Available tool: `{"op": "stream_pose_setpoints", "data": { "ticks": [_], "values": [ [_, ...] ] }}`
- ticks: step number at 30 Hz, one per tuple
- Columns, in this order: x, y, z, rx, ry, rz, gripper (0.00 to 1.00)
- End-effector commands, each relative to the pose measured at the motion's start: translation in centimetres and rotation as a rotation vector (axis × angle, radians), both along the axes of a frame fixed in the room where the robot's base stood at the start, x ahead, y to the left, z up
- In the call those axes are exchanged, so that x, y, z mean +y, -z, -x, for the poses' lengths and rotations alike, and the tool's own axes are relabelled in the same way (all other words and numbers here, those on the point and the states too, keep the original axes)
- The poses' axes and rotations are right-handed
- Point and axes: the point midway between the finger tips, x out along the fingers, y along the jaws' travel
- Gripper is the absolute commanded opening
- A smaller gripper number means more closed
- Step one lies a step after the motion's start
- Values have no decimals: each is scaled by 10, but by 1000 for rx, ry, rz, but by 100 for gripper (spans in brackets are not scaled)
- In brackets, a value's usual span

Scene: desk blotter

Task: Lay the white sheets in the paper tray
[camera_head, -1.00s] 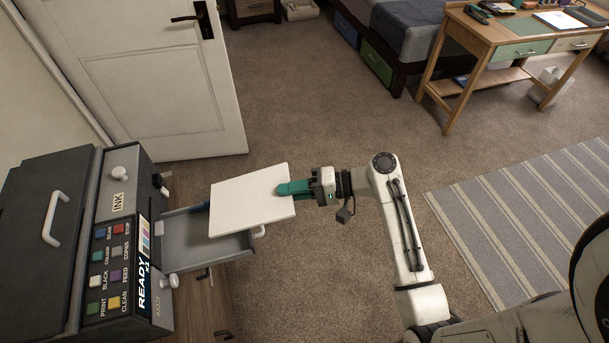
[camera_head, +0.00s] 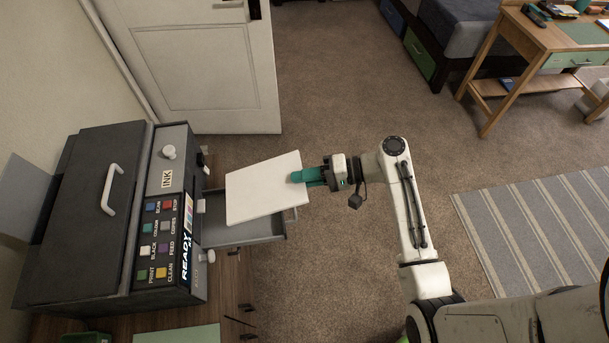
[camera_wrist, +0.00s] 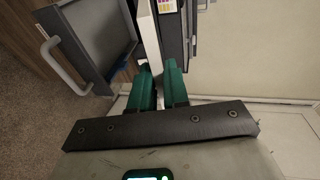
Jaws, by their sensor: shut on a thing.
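The white sheets (camera_head: 258,190) form a flat, thin stack. My gripper (camera_head: 297,177) is shut on their right edge in the head view. The stack is held over the grey paper tray (camera_head: 262,230), which is pulled out from the front of the dark printer (camera_head: 90,225). The stack hides most of the tray's inside, and its right end reaches past the tray's outer edge. In the wrist view, the sheets (camera_wrist: 147,32) show edge-on between the green fingers of my gripper (camera_wrist: 160,72). The tray (camera_wrist: 95,38) with its handle lies to the left there.
The printer's button panel (camera_head: 165,235) stands left of the tray, on a wooden surface (camera_head: 236,285). A white door (camera_head: 190,70) is behind. A wooden desk (camera_head: 540,45) and striped rug (camera_head: 540,225) are at right. Carpet between is clear.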

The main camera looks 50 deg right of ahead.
Motion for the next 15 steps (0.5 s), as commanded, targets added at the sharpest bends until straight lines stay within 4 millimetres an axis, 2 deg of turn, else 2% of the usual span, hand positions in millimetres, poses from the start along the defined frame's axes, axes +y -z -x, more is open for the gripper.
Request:
{"op": "stream_pose_setpoints", "data": {
  "ticks": [1,15],
  "values": [
    [1,8,-1,0,-2,-2,0],
    [10,49,-7,0,-1,0,0]
  ]
}}
